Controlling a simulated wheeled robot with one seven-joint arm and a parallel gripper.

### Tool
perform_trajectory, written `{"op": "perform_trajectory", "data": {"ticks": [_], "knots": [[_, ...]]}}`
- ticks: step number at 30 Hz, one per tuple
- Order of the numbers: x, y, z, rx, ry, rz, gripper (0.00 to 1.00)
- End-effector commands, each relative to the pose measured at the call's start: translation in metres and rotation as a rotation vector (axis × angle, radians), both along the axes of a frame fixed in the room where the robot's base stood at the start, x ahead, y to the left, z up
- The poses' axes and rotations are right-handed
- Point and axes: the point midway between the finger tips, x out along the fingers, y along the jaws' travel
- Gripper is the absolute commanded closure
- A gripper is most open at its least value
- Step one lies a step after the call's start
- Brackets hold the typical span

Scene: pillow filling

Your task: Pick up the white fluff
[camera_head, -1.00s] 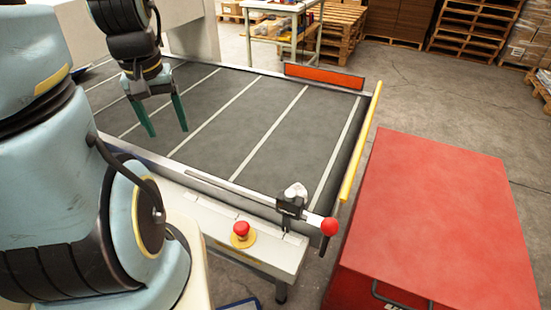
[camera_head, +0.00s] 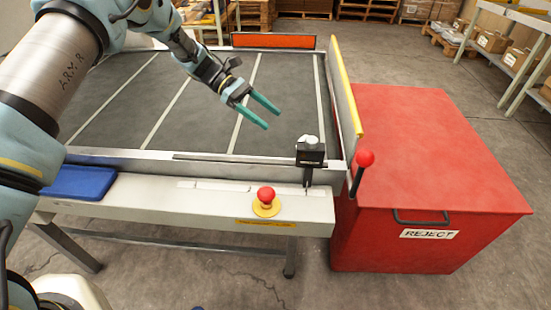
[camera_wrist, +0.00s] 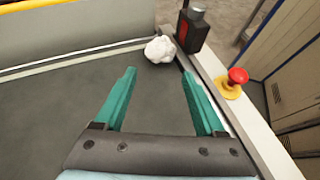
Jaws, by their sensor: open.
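The white fluff (camera_wrist: 160,49) is a small, lumpy white ball. In the wrist view it lies on the dark belt, just beyond the fingertips and beside the black sensor box (camera_wrist: 191,24). In the head view only the top of the fluff (camera_head: 308,138) shows above that box; the rest is hidden. My gripper (camera_head: 271,117) has two green fingers spread apart and empty, over the belt to the left of the fluff. In the wrist view my gripper (camera_wrist: 158,72) points toward the fluff without touching it.
The black sensor box stands on the belt's near rail (camera_head: 200,164), close to the fluff. A red emergency button (camera_head: 266,195) is on the front ledge. A yellow-topped side guard (camera_head: 346,92) and a red reject bin (camera_head: 440,160) are on the right. The dark belt is otherwise clear.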

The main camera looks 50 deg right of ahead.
Motion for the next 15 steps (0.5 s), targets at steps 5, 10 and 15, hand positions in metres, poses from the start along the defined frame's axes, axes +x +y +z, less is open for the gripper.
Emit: {"op": "perform_trajectory", "data": {"ticks": [5,10,15], "knots": [[-0.023,-0.018,-0.010,0.005,0.071,-0.019,0.28],[-0.037,-0.022,-0.013,0.007,0.078,-0.021,0.28],[-0.061,-0.027,-0.022,0.008,0.077,-0.022,0.28]]}}
